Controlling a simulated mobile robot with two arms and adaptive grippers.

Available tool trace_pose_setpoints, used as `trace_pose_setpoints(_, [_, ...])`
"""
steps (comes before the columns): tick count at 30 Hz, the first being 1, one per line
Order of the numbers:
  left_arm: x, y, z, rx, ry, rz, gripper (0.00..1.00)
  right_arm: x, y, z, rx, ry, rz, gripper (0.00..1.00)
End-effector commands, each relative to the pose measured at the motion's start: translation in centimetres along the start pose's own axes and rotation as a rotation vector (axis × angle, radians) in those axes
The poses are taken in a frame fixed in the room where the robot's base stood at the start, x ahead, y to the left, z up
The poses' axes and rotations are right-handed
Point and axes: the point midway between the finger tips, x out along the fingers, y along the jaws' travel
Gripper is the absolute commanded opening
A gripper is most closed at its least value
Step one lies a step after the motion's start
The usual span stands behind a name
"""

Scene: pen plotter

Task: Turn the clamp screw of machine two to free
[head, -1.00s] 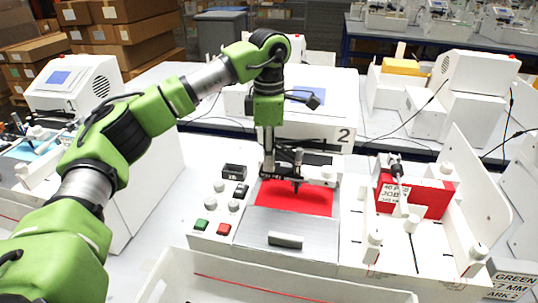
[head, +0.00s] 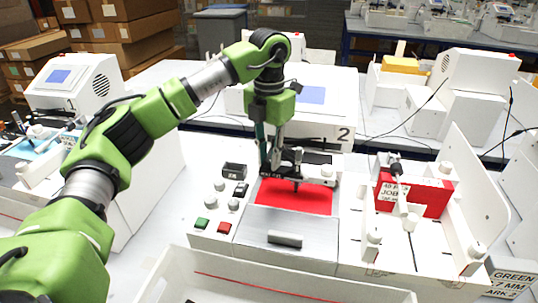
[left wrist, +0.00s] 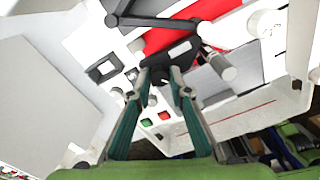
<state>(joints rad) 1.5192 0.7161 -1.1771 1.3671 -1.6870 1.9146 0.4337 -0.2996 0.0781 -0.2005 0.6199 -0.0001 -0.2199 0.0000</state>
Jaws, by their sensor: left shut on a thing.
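Machine two (head: 318,131), a white pen plotter marked "2", stands in the middle of the head view. A red sheet (head: 295,198) lies on its bed under a dark pen carriage (head: 318,172). My left gripper (head: 270,166) points down at the carriage's left part and is shut on a small dark part there, apparently the clamp screw. In the left wrist view the fingertips (left wrist: 168,72) close at the dark carriage (left wrist: 178,50) over the red sheet (left wrist: 160,40). The fingers hide most of the screw, so its setting cannot be read. My right gripper is not in view.
Green (head: 201,224) and red (head: 224,228) buttons and several knobs sit left of the bed. A white rack (head: 440,240) with a red job card (head: 428,199) stands on the right. An open white bin (head: 290,283) is in front. Another plotter (head: 75,85) stands left.

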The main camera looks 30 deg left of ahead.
Motion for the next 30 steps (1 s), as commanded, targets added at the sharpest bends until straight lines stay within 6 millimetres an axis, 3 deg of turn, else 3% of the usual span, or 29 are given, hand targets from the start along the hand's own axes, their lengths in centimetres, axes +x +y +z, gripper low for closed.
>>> trace_pose_setpoints(12, [-0.1,-0.01,0.07,-0.202,-0.003,0.0,0.0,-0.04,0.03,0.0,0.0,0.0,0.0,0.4])
trace_pose_setpoints(29, [-0.11,0.01,0.08,-0.236,-0.004,0.0,0.0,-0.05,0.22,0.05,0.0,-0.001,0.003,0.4])
trace_pose_setpoints(30, [-0.11,0.01,0.08,-0.236,-0.004,0.0,0.21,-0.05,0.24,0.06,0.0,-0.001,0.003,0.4])
